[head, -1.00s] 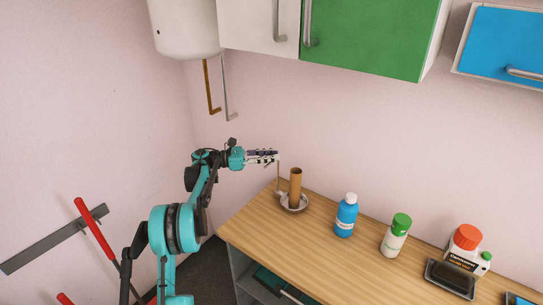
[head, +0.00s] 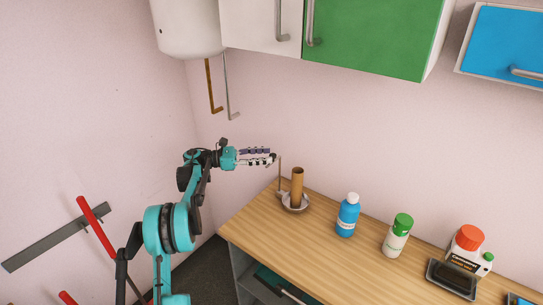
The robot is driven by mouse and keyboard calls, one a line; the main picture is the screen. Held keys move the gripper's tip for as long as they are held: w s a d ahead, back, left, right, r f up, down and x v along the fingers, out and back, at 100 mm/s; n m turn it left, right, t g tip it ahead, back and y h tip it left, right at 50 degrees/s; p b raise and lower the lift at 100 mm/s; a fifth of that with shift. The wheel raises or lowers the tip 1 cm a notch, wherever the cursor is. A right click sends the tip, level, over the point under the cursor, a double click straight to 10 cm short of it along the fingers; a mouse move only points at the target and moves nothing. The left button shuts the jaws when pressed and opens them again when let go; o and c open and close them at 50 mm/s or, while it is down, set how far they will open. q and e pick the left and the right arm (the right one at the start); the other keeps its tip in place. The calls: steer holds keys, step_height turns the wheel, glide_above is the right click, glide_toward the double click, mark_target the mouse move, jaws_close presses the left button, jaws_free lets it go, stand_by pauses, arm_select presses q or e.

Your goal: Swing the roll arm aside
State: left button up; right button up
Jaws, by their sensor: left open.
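The roll arm (head: 280,175) is a thin upright rod beside a brown cardboard roll (head: 297,184). The roll stands upright on a round metal holder base (head: 296,207) near the left end of the wooden counter. My left gripper (head: 273,156) is open, with its fingers pointing right. Its fingertips are just left of the rod's top in the head view. A small gap shows between them and the rod, and nothing is between the fingers. My right gripper is out of the picture.
On the wooden counter (head: 325,229), a blue bottle (head: 347,216), a green-capped bottle (head: 397,236) and an orange-capped container (head: 467,250) stand right of the roll. A black tray (head: 451,280) lies in front of the container. Cabinets (head: 369,38) and a white tank (head: 188,27) hang above.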

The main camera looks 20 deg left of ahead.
arm_select(q)
steer(key=v, duration=0.8)
steer(key=shift+s+a, duration=0.15)
steer(key=shift+a, duration=0.15)
